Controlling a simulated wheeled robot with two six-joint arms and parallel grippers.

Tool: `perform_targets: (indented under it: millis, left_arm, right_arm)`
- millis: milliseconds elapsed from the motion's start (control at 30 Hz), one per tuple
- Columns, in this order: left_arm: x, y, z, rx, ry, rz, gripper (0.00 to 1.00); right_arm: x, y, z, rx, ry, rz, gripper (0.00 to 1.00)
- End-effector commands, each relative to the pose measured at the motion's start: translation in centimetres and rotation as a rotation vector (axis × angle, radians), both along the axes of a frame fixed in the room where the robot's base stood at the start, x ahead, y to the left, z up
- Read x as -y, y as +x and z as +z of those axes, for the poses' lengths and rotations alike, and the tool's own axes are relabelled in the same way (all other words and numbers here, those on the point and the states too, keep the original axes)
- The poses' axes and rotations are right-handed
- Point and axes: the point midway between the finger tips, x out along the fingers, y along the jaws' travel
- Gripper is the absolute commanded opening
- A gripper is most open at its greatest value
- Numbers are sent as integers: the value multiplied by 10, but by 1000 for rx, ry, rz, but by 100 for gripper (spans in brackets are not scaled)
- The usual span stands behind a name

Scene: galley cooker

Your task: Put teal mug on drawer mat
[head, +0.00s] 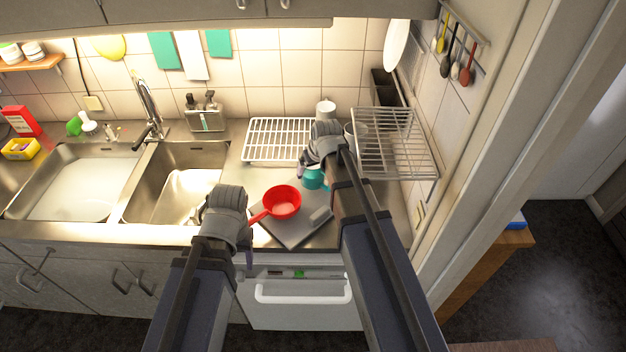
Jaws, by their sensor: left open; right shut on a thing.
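The teal mug (315,179) is at the right of the counter, partly hidden by my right gripper and arm. My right gripper (303,170) is shut on the teal mug at its left side; I cannot tell whether the mug touches the surface below. My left gripper (246,254) is open at the counter's front edge, left of the red saucepan, and its fingers are mostly hidden. A grey flat square (283,233) lies under the red saucepan. I cannot tell whether it is the drawer mat.
The red saucepan (282,202) has its handle towards my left gripper. A white rack (272,139) and a wire rack (398,150) stand behind. The sink basins (130,200) are at left. A white drawer front (300,312) is below the counter.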

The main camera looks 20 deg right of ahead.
Motion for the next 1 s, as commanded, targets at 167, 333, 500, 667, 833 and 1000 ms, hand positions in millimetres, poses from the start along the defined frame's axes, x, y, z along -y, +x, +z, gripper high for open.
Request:
perform_targets:
  millis: [167, 333, 500, 667, 833, 1000]
  left_arm:
    - [0, 0, -27, 0, 0, 1, 60]
    - [0, 0, -33, 0, 0, 1, 60]
    - [0, 0, -31, 0, 0, 1, 60]
    - [0, 0, -36, 0, 0, 1, 60]
    - [0, 0, -34, 0, 0, 1, 60]
    - [0, 0, -34, 0, 0, 1, 60]
  right_arm:
    - [0, 0, -27, 0, 0, 0, 17]
    - [0, 0, -33, 0, 0, 0, 17]
    - [0, 0, -31, 0, 0, 0, 17]
    - [0, 0, -36, 0, 0, 0, 17]
    - [0, 0, -34, 0, 0, 0, 100]
    - [0, 0, -34, 0, 0, 0, 100]
